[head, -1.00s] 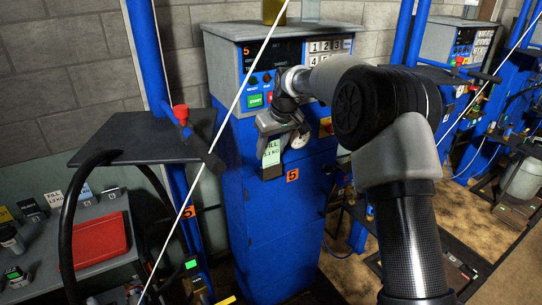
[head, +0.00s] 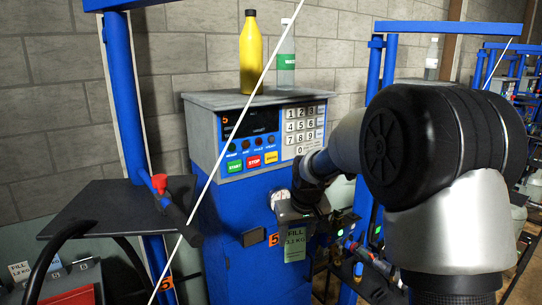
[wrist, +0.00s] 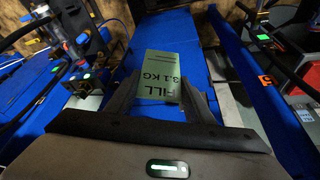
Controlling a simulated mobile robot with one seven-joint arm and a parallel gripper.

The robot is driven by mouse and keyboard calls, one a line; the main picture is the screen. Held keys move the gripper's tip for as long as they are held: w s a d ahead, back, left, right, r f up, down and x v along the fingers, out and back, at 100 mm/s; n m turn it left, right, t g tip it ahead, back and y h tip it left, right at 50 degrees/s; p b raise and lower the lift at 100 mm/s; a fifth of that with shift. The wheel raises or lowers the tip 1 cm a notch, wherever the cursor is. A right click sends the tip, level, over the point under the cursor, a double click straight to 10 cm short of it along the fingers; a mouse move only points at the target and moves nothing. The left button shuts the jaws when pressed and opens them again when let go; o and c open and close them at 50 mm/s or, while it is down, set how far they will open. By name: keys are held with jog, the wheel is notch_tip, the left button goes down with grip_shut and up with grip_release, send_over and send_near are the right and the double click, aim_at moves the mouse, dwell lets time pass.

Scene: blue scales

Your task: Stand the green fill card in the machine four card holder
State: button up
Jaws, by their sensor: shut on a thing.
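My gripper (head: 292,222) is shut on the green fill card (head: 295,246), which reads FILL and a weight in KG. The card hangs below the fingers in the head view, in front of the blue machine's right side. In the wrist view my gripper (wrist: 158,92) has the card (wrist: 160,75) between its fingers, and the print reads FILL 3.1 KG. The blue machine (head: 235,200) carries the number 5. A small dark block (head: 252,237) sits on its front, left of an orange 5 label (head: 274,239). I cannot pick out a holder marked four.
A yellow bottle (head: 250,55) and a green-labelled clear bottle (head: 286,62) stand on the machine's top. A black shelf (head: 100,208) on a blue post juts out at left. A white fill card (head: 19,270) shows at lower left. More blue machines stand at right.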

jog(key=s+d+f+m, duration=0.1)
jog(key=s+d+f, duration=0.1)
jog(key=s, duration=0.3)
jog(key=s+d+f+m, duration=0.1)
jog(key=s+d+f, duration=0.2)
jog(key=s+d, duration=0.2)
jog(key=shift+s+d+f+m+h, duration=0.25)
jog(key=shift+s+m+h, duration=0.15)
jog(key=shift+s, duration=0.25)
jog(key=s+f, duration=0.4)
jog(key=f, duration=0.1)
jog(key=shift+s+f, duration=0.25)
jog(key=shift+s, duration=0.05)
